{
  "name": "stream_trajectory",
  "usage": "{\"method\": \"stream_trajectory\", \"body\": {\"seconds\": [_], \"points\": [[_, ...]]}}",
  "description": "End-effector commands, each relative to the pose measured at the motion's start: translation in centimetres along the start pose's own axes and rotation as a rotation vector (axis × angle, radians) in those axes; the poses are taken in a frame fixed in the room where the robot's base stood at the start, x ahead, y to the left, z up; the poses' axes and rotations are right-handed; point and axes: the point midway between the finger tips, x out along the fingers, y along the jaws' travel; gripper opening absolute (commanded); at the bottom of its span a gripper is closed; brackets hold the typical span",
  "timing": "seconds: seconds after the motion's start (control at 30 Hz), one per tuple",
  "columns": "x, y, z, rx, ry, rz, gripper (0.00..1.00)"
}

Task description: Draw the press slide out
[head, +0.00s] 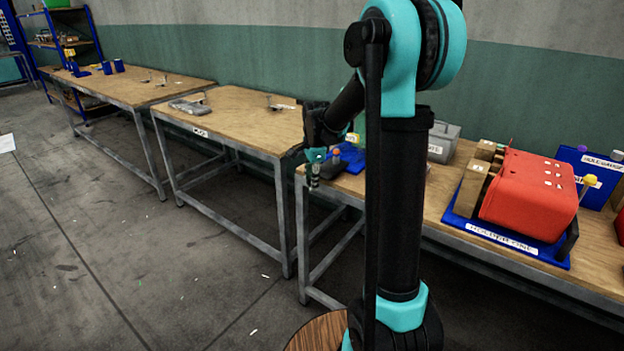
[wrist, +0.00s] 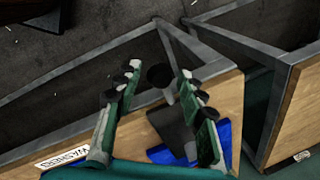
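My gripper (head: 315,174) hangs at the front edge of the right-hand bench, beside a small blue fixture (head: 352,157) with a dark grey part (head: 331,168) on it. In the wrist view my gripper (wrist: 160,72) is open. A round dark knob (wrist: 160,77) shows between its fingers, joined to a dark grey block (wrist: 178,130) on the blue base (wrist: 232,135). I cannot tell whether the fingers touch the knob. This knob and block look like the slide; the rest of the fixture is partly hidden by my arm and gripper.
On the same bench, a red machine (head: 530,193) sits on a blue labelled tray (head: 497,236), with a grey box (head: 443,142) behind my arm. Two more wooden benches (head: 225,112) stand left along the wall. The floor in front is open.

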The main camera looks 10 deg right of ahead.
Motion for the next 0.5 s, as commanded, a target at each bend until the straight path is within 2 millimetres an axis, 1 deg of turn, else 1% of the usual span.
{"method": "stream_trajectory", "body": {"seconds": [0.33,0.43,0.5], "points": [[-0.1,0.0,0.0,0.0,0.0,0.0,0.47],[-0.9,0.0,0.0,0.0,0.0,0.0,0.47],[-1.9,0.0,0.0,0.0,0.0,0.0,0.47]]}}
